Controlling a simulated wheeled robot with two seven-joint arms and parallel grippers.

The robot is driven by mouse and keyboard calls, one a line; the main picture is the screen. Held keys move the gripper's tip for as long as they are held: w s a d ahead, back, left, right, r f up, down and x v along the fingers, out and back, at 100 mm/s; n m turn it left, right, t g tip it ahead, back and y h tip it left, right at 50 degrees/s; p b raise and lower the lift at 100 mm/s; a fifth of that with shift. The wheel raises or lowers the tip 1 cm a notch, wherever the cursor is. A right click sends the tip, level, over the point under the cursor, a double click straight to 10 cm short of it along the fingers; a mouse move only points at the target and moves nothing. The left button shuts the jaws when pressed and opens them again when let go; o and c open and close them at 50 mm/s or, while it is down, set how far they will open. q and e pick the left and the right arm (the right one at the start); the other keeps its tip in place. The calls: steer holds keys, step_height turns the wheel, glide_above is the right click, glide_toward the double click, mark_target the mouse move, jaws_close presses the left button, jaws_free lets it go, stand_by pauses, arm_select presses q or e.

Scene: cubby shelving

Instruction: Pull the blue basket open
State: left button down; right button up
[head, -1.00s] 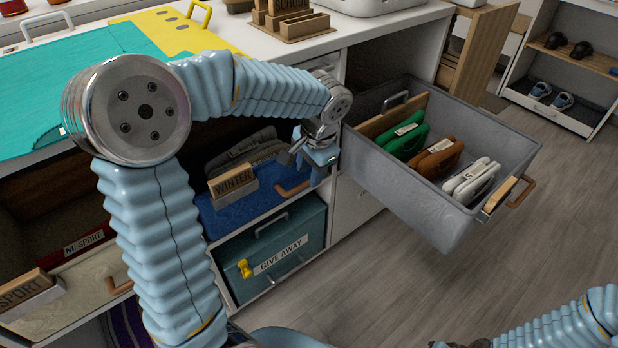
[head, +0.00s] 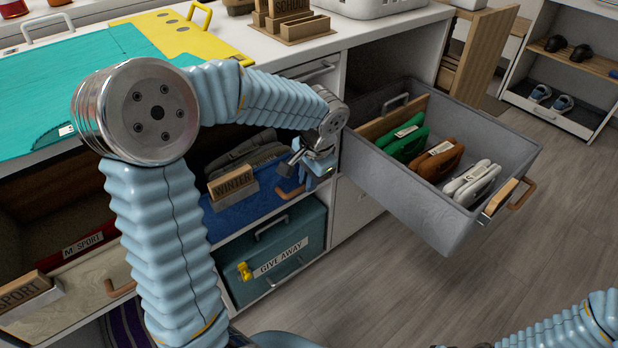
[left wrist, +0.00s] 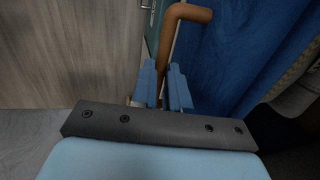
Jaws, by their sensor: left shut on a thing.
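The blue basket (head: 250,208) sits in the middle cubby under the counter, with a wooden WINTER label (head: 232,183) at its front and folded grey cloth inside. Its brown handle (head: 290,191) is on its front, partly hidden by my left gripper. My left gripper (head: 312,172) is at the handle's right end. In the left wrist view, the fingers of my left gripper (left wrist: 166,88) are shut on the brown handle (left wrist: 184,14), with the blue basket front (left wrist: 228,45) to the right.
A grey drawer (head: 430,222) with several pouches stands pulled out at the right. A teal GIVE AWAY box (head: 240,292) is below the blue basket. A pale SPORT drawer (head: 70,295) is at lower left. Open floor (head: 400,290) lies in front.

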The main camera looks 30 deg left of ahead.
arm_select(q)
steer(key=s+d+b, duration=0.1)
steer(key=s+d, duration=0.3)
steer(key=d, duration=0.6)
steer(key=s+d+b, duration=0.1)
steer(key=s+d, duration=0.4)
steer(key=d, duration=0.6)
steer(key=s+d, duration=0.4)
steer(key=d, duration=0.7)
steer(key=shift+s+d+b, duration=0.2)
steer(key=shift+b, duration=0.2)
steer(key=c, duration=1.1)
jaws_free()
steer(key=r+p, duration=0.1)
steer(key=r, duration=0.3)
steer(key=d+r+p, duration=0.1)
steer(key=r, duration=0.4)
steer(key=s+d+r, duration=0.1)
steer(key=r, duration=0.3)
steer(key=shift+d+r+p, duration=0.2)
steer(key=shift+r+p, duration=0.1)
steer(key=shift+p, duration=0.1)
steer(key=shift+s, duration=0.1)
